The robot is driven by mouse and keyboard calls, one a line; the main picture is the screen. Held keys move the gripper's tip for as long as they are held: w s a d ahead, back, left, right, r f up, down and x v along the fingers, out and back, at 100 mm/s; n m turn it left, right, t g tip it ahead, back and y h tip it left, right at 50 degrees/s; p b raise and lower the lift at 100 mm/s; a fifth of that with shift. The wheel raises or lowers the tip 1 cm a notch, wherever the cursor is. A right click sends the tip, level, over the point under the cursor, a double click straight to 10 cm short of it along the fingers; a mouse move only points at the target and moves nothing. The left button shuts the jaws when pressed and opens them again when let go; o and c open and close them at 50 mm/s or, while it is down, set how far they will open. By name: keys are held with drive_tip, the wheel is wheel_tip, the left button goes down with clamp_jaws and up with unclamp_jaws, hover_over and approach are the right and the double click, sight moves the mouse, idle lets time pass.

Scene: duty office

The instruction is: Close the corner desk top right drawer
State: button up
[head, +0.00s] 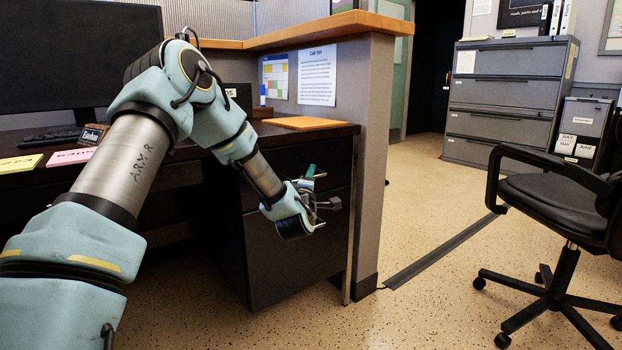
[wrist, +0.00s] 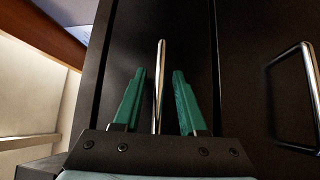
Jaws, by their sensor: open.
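The corner desk (head: 330,130) has a dark drawer unit under its right end, beside the grey partition. My gripper (head: 318,188) is in front of this unit, near the top drawer. In the wrist view, the green fingers of my gripper (wrist: 159,72) are apart, one on each side of a slim metal handle (wrist: 159,88) on a black drawer front (wrist: 195,40). I see a gap between the handle and each finger. I cannot tell how far the drawer stands out; my arm and gripper hide part of its front in the head view.
A second drawer handle (wrist: 312,95) is at the right of the wrist view. A black office chair (head: 555,200) stands at the right, with grey filing cabinets (head: 505,95) behind. The partition end (head: 368,170) borders the drawers. Speckled floor between is mostly clear.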

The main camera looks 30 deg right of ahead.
drive_tip(key=p+v, duration=0.1)
drive_tip(key=v, duration=0.9)
drive_tip(key=shift+s+a+p, duration=0.25)
drive_tip(key=shift+s+p, duration=0.05)
drive_tip(key=shift+p, duration=0.1)
drive_tip(key=shift+f, duration=0.2)
